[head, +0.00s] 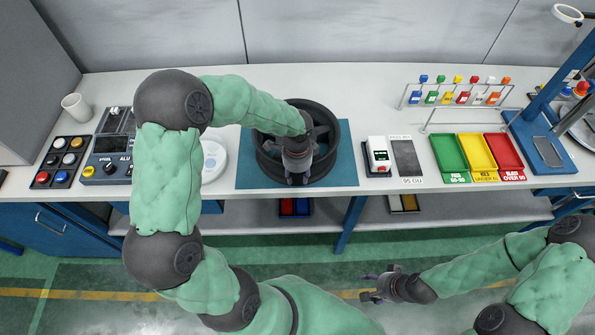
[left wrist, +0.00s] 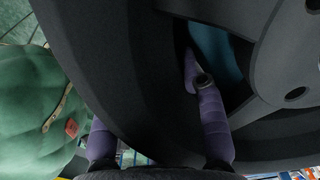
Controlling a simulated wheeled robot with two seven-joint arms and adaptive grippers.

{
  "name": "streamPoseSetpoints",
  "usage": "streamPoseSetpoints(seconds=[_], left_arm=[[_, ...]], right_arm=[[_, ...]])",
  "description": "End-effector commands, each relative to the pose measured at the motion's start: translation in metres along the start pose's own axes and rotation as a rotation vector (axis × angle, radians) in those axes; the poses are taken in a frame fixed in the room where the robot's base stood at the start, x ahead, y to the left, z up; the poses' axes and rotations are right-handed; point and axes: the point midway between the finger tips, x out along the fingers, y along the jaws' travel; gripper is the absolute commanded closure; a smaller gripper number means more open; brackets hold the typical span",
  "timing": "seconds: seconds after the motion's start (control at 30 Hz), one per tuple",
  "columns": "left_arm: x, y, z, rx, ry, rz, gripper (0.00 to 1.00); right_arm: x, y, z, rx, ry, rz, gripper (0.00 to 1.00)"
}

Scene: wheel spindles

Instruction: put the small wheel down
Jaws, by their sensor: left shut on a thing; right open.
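The dark wheel (head: 266,158) is over the teal mat (head: 343,170) in the middle of the bench in the head view. I cannot tell whether it touches the mat. My left gripper (head: 299,176) is shut on the near side of its rim. In the left wrist view the wheel (left wrist: 110,60) fills most of the picture, with one purple finger inside the rim opening and the other outside, its tip hidden behind the rim. My right gripper (head: 374,287) is open and empty, low in front of the bench.
Left of the mat are a round white dish (head: 213,160), a control box (head: 108,160) and a button panel (head: 62,160). Right of it are a small white device (head: 378,155), a dark plate (head: 405,158) and green, yellow and red trays (head: 478,153).

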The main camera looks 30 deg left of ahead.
Motion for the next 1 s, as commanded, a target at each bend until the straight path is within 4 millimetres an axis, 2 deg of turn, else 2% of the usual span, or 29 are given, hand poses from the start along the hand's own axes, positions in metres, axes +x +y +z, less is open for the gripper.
streamPoseSetpoints(seconds=[0.33, 0.37, 0.4, 0.43, 0.8, 1.0], left_arm=[[0.000, -0.003, -0.001, -0.001, 0.003, -0.009, 1.00], [0.002, 0.000, 0.000, -0.001, 0.000, 0.000, 0.52], [0.002, 0.000, 0.000, -0.001, 0.000, 0.000, 0.41], [0.001, 0.000, 0.000, -0.001, 0.000, 0.000, 0.37], [-0.001, 0.000, 0.000, 0.000, 0.000, 0.000, 0.37], [-0.025, -0.001, 0.000, -0.002, 0.001, -0.003, 0.37]], right_arm=[[0.002, 0.001, 0.000, 0.000, 0.000, 0.000, 0.37], [0.001, 0.000, 0.000, 0.000, 0.000, 0.000, 0.37], [0.001, 0.000, 0.000, 0.000, 0.000, 0.000, 0.37], [0.001, 0.000, 0.000, 0.000, 0.000, 0.000, 0.37], [-0.001, 0.000, 0.000, 0.000, 0.000, 0.000, 0.37], [-0.006, -0.002, 0.000, 0.000, 0.000, 0.000, 0.37]])
